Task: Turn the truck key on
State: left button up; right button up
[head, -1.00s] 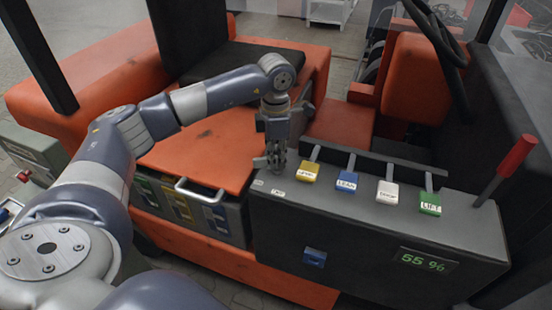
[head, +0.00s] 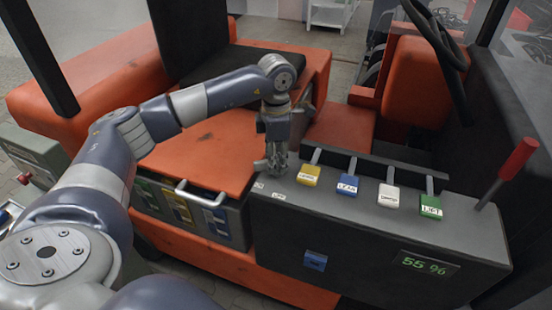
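My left gripper (head: 274,168) points down at the left end of the truck's grey control console (head: 370,240), beside two small white labels (head: 268,190). The key is not visible; the gripper fingers cover that spot. I cannot tell whether the fingers are open or shut, or whether they touch anything. The orange truck (head: 205,145) fills the middle of the view. My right gripper is not in view.
Yellow (head: 309,175), blue (head: 347,186), white (head: 387,196) and green (head: 430,206) levers stand right of the gripper. A red-handled lever (head: 518,158) rises at the far right. A display (head: 423,262) reads 55 %. A battery box (head: 222,222) is below left.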

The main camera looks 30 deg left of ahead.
pick_arm(q)
notch_tip(320, 180, up, 12)
jog(key=shift+f, duration=0.2)
dwell(0.6)
